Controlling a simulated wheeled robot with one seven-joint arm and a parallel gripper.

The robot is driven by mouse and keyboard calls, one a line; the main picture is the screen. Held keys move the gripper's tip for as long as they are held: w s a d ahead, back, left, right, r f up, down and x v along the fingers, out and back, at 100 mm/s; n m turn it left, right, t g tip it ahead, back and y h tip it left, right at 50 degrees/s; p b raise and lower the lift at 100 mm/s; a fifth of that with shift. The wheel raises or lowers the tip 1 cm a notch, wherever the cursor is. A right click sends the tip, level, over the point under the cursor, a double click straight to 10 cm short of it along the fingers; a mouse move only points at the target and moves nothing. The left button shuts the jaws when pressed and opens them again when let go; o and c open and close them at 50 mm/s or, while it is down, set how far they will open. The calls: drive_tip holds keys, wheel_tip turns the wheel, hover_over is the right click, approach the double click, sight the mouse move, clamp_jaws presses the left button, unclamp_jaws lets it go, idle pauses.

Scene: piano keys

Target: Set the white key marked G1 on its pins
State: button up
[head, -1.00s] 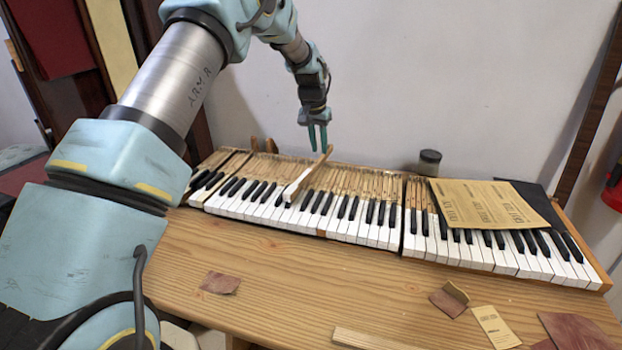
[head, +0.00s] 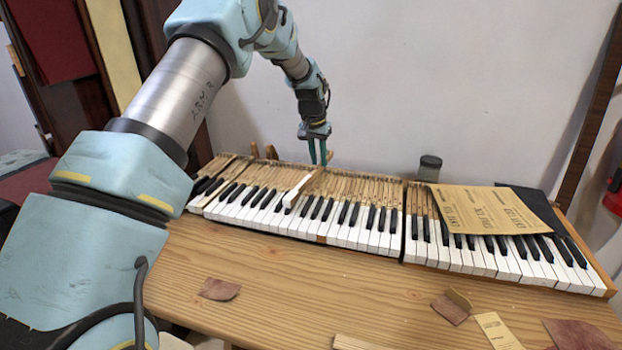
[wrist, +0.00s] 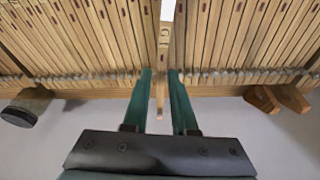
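The loose white key, taken as G1, shows its white top (head: 299,188) in the left-middle part of the keyboard in the head view. Its white top appears a little above its neighbours, and its wooden rear runs back toward my gripper (head: 318,156). In the wrist view its wooden shank (wrist: 162,62) runs between the fingers of my gripper (wrist: 162,82), with a gap on each side. The gripper is open.
Yellowed papers (head: 490,208) cover part of the right-hand keys. A dark jar (head: 429,168) stands behind the keyboard. Scraps (head: 220,289) lie on the wooden bench (head: 290,280). Wooden pieces (wrist: 275,99) stand behind the keyboard's rear edge.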

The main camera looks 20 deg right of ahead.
drive_tip(key=shift+f, duration=0.7)
drive_tip(key=shift+c, duration=0.3)
clamp_jaws()
idle(1.3)
